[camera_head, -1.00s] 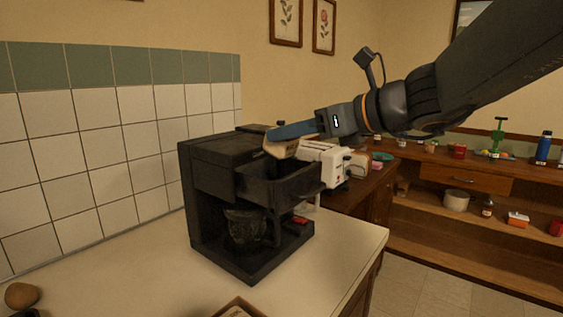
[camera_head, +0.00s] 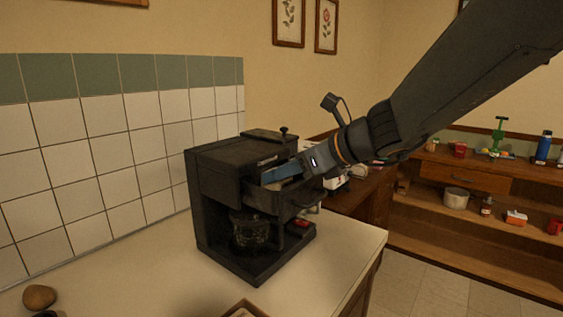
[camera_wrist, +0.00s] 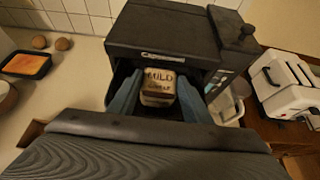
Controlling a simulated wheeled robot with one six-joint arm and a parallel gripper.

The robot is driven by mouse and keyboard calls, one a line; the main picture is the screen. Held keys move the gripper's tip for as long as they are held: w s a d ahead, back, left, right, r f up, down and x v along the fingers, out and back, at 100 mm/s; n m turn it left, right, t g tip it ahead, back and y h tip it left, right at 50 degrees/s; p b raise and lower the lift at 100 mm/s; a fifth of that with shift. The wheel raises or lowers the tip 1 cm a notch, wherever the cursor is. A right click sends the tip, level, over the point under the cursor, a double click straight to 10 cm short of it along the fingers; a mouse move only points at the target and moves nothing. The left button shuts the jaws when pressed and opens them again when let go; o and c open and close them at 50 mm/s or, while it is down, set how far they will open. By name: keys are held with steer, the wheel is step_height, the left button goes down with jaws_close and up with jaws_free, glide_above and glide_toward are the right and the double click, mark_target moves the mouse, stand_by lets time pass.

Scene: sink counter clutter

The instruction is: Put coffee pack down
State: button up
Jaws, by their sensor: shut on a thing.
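The coffee pack (camera_wrist: 158,84), a small beige and brown block with dark lettering, sits between my two blue fingers in the wrist view. My gripper (camera_head: 272,176) is shut on it, with the fingers reaching down into the pulled-out drawer (camera_head: 291,201) of the black coffee machine (camera_head: 215,172). My gripper also shows in the wrist view (camera_wrist: 158,92). The pack is within the drawer opening; whether it touches the drawer floor cannot be told. In the head view the drawer front and fingers hide most of it.
A glass carafe (camera_head: 250,232) stands under the drawer. A white toaster (camera_wrist: 285,82) is to the right in the wrist view. An orange item in a dark tray (camera_wrist: 27,63) and brown round objects (camera_wrist: 62,44) lie left. The counter front (camera_head: 330,240) is clear.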

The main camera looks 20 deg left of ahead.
steer(key=shift+a+r+h+p, duration=0.2)
steer(key=shift+h+p, duration=0.3)
steer(key=shift+p, duration=0.2)
steer(key=shift+f, duration=0.5)
steer(key=shift+f, duration=0.2)
steer(key=o, duration=1.1)
